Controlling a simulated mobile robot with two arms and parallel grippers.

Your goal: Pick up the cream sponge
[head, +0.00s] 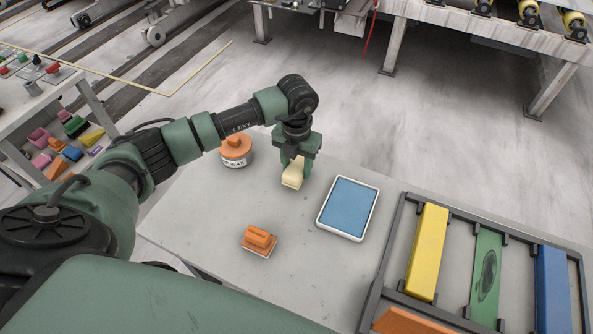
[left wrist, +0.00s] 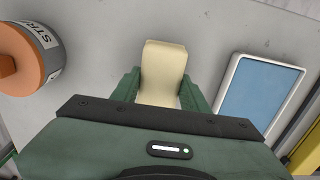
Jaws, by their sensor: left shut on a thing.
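The cream sponge (head: 292,176) is a small pale block near the back of the stone slab (head: 200,230). My left gripper (head: 298,165) points down over it from above, with its green fingers around the sponge. In the left wrist view the cream sponge (left wrist: 162,72) sits between the two fingers of my left gripper (left wrist: 158,90). The gripper is shut on the sponge. I cannot tell whether the sponge touches the slab or is just above it. My right gripper is not in view.
An orange-lidded wax tin (head: 236,152) stands left of the sponge. A white tray with a blue pad (head: 347,206) lies to its right. An orange block (head: 259,240) sits nearer. A dark rack (head: 395,235) with coloured bars is at right. The slab's left part is clear.

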